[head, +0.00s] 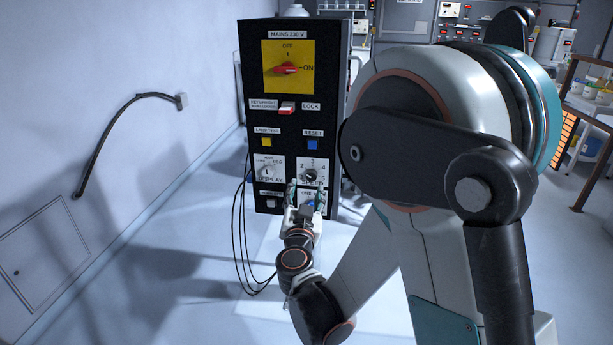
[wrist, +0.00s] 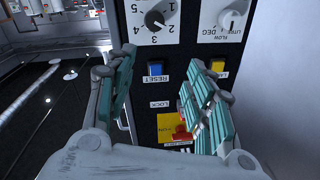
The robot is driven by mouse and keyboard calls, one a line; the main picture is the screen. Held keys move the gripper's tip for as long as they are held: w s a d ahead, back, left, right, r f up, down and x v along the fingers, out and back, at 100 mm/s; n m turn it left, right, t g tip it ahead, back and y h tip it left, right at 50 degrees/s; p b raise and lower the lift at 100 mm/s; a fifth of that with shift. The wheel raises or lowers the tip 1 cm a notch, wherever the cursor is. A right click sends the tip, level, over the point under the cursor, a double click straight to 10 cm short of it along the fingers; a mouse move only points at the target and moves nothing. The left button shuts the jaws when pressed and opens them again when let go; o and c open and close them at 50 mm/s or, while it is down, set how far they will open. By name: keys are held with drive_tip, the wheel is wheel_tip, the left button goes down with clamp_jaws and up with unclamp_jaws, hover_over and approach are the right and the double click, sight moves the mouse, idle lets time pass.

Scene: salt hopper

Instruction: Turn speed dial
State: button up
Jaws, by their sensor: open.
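The speed dial (head: 311,176) is a dark knob on a white numbered plate, low on the right side of the black control panel (head: 250,90). In the wrist view, which shows the panel upside down, the dial (wrist: 156,20) is at the top with a white pointer mark. My gripper (head: 305,195) is open, just below and in front of the dial in the head view. Its teal-padded fingers also show in the wrist view (wrist: 165,75), spread apart with nothing between them. The dial appears beyond the fingertips; I cannot tell the exact gap.
A blue reset button (head: 312,145) sits above the dial. A yellow lamp-test button (head: 266,142) and a second dial (head: 267,172) are to the left. A red mains switch (head: 285,69) is on a yellow plate higher up. Black cables (head: 238,230) hang at the panel's left edge.

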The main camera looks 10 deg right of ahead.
sight(312, 177)
drive_tip(key=shift+m+g+h, duration=0.3)
drive_tip(key=shift+h, duration=0.1)
drive_tip(key=f+b+x, duration=0.1)
drive_tip(key=x, duration=0.3)
drive_tip(key=f+b+x, duration=0.1)
drive_tip(key=x, duration=0.3)
drive_tip(key=f+b+x, duration=0.1)
drive_tip(key=x, duration=0.4)
drive_tip(key=shift+d, duration=0.15)
drive_tip(key=shift+c, duration=0.4)
drive_tip(key=c, duration=1)
